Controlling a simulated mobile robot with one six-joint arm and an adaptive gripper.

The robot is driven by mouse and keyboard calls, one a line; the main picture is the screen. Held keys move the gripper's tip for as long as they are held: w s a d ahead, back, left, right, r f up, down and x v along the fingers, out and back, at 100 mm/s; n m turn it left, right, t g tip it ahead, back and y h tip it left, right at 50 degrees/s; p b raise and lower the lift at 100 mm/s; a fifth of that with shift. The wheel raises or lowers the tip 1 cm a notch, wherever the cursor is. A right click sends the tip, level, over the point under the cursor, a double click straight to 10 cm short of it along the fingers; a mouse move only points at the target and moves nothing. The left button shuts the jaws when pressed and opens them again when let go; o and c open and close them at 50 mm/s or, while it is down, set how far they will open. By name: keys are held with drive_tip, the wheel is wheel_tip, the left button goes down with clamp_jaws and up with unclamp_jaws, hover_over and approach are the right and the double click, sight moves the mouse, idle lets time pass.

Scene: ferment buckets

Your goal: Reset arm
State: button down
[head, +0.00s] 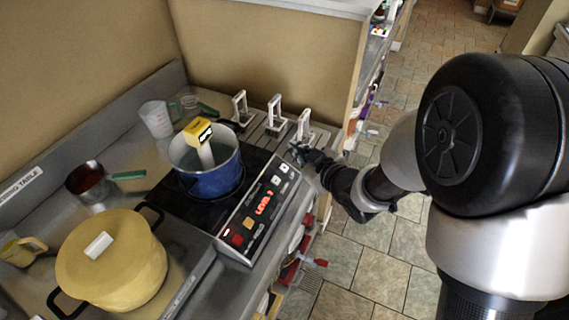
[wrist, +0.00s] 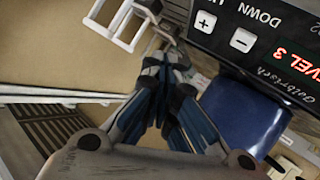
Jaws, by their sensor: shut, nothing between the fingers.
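My arm reaches in from the right in the head view. My gripper (head: 305,156) is beside the right front corner of the induction cooker (head: 245,245), close to its plus and minus buttons. In the wrist view my gripper (wrist: 167,65) is shut with nothing between its fingers. The cooker's panel (wrist: 262,45) with a red level 3 display lies just to the right of the fingertips there. I cannot tell whether the fingertips touch anything.
A blue pot (head: 215,180) with a yellow-topped device (head: 198,132) stands on the cooker. A yellow lidded pot (head: 110,262), a steel cup (head: 88,182) and a clear beaker (head: 156,119) stand on the counter. White handles (head: 274,112) rise behind the gripper. Tiled floor (head: 350,250) lies open below.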

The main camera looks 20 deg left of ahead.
idle(0.4)
drive_tip(key=w+d+r+m+t+h, duration=0.15)
drive_tip(key=d+r+m+h, duration=0.35)
drive_tip(key=d, duration=0.6)
drive_tip(key=s+d+r+m+g+h, duration=0.1)
drive_tip(key=s+d+r+m+h, duration=0.15)
drive_tip(key=d, duration=0.45)
drive_tip(key=s+d+r+m+h, duration=0.1)
drive_tip(key=s+d+r+h, duration=0.2)
drive_tip(key=d, duration=0.4)
drive_tip(key=s+d+m+g, duration=0.2)
drive_tip(key=s+d+m, duration=0.1)
drive_tip(key=s, duration=0.8)
drive_tip(key=s+d+m+g, duration=0.2)
drive_tip(key=s+d+m, duration=0.1)
drive_tip(key=s, duration=0.8)
drive_tip(key=shift+s+r+g, duration=0.25)
drive_tip(key=shift+s+g, duration=0.05)
drive_tip(key=shift+g, duration=0.05)
